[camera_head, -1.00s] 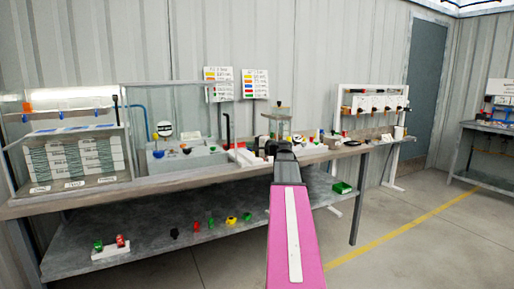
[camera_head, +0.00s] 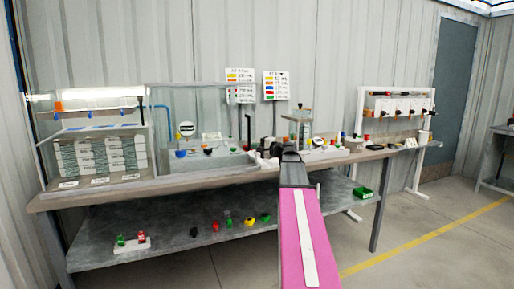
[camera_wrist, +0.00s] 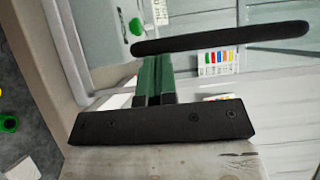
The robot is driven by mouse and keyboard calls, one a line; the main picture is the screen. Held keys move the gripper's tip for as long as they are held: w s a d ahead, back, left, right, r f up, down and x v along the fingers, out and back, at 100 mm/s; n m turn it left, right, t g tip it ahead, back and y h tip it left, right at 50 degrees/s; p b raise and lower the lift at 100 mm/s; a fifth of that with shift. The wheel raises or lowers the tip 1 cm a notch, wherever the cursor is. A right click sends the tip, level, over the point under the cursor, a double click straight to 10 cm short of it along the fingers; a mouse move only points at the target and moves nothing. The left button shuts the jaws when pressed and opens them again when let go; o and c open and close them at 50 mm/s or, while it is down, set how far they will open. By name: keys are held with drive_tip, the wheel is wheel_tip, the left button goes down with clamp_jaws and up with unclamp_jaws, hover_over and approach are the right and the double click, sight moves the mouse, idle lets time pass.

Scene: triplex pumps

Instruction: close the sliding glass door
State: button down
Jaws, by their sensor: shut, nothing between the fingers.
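A framed glass case (camera_head: 42,160) stands at the left of the bench. A clear pane (camera_head: 195,88) reaches to the right from it, in front of the pump set; it looks like the sliding door. A black upright bar (camera_head: 249,130) shows near the pane's right end. My gripper (camera_head: 290,150) is over the bench, right of this bar. In the wrist view its dark green fingers (camera_wrist: 154,78) are shut together and empty. A long black bar (camera_wrist: 220,37), like a handle, crosses just beyond the fingertips; I cannot tell whether they touch it.
Colour charts (camera_head: 276,86) are on the back wall.

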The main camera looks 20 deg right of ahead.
drive_tip(key=s+a, duration=0.1)
drive_tip(key=a, duration=4.5)
drive_tip(key=shift+s+a, duration=0.25)
drive_tip(key=shift+a, duration=0.15)
